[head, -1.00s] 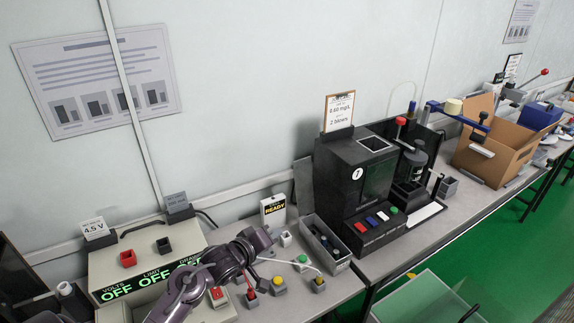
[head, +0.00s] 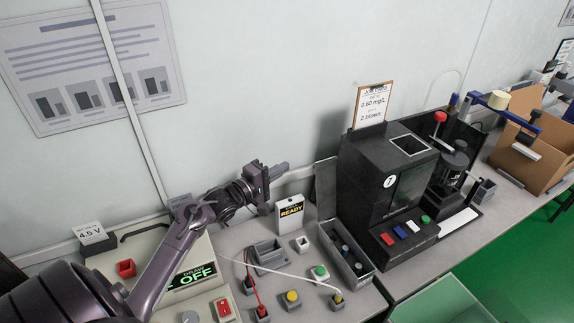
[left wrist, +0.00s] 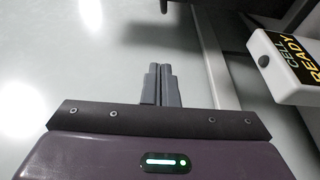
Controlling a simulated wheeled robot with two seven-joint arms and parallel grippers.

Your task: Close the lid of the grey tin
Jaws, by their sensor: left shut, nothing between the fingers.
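The grey tin (head: 359,275) is a long open box on the bench, left of the black machine. Several dark cylindrical items lie inside it. A grey upright panel (head: 325,192), seemingly its raised lid, stands at its back end by the wall. My left gripper (head: 283,167) is raised left of this panel, pointing right, apart from it. Its grey fingers (left wrist: 161,84) are together and empty in the left wrist view. My right gripper is in neither view.
A white READY sign (head: 290,214) stands below my left gripper; it also shows in the left wrist view (left wrist: 290,65). The black machine (head: 385,185) stands close right of the tin. Small buttons and a grey holder (head: 268,256) sit in front.

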